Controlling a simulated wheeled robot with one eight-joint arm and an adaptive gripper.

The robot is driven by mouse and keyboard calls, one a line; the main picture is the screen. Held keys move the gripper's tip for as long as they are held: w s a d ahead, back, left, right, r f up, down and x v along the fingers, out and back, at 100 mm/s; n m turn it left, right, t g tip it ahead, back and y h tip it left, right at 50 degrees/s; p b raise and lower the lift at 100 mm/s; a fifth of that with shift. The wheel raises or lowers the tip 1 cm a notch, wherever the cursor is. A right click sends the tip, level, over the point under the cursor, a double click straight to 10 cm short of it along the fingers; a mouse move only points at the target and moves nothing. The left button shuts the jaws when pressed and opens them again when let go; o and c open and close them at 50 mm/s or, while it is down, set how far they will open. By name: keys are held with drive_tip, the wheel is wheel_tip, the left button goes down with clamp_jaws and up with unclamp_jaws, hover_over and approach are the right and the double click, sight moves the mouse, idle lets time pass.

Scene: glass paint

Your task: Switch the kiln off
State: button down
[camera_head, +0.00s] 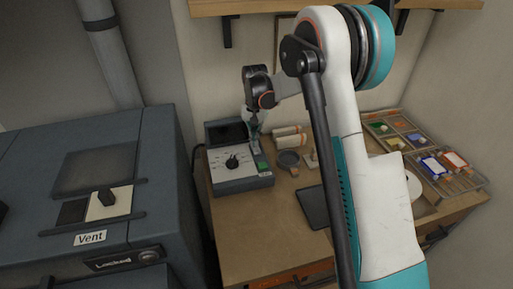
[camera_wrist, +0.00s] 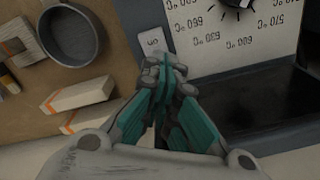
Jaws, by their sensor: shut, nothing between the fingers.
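The kiln (camera_head: 85,190) is the large dark blue-grey box at the left of the head view. A control box (camera_head: 240,182) stands on the wooden table, with a pale panel, a black dial (camera_head: 232,161) and a green switch (camera_head: 262,163) at its right side. My gripper (camera_head: 256,148) is shut and empty, pointing down over the right side of the box, close behind the green switch. In the wrist view the fingertips (camera_wrist: 164,62) are beside a small white label (camera_wrist: 154,42) and hide what lies beneath them. I cannot tell whether they touch the box.
A dark flat slab (camera_head: 314,207) lies in front, and a compartment tray (camera_head: 425,158) with coloured items is at the right. A shelf (camera_head: 240,6) hangs above. The front-left tabletop is clear.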

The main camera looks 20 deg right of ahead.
drive_tip(key=shift+r+p, duration=1)
drive_tip(key=shift+r, duration=1.4)
drive_tip(key=shift+r, duration=0.1)
drive_tip(key=s+r+n+t+b, duration=0.3)
drive_tip(key=s+r+b, duration=0.1)
drive_tip(key=s+r, duration=1.05)
drive_tip(key=s+f+n+t+b, duration=0.1)
drive_tip(key=s+f+t+b, duration=0.1)
drive_tip(key=s, duration=0.9)
drive_tip(key=s+f+n+t+b, duration=0.2)
drive_tip(key=s+f, duration=0.3)
drive_tip(key=s, duration=0.6)
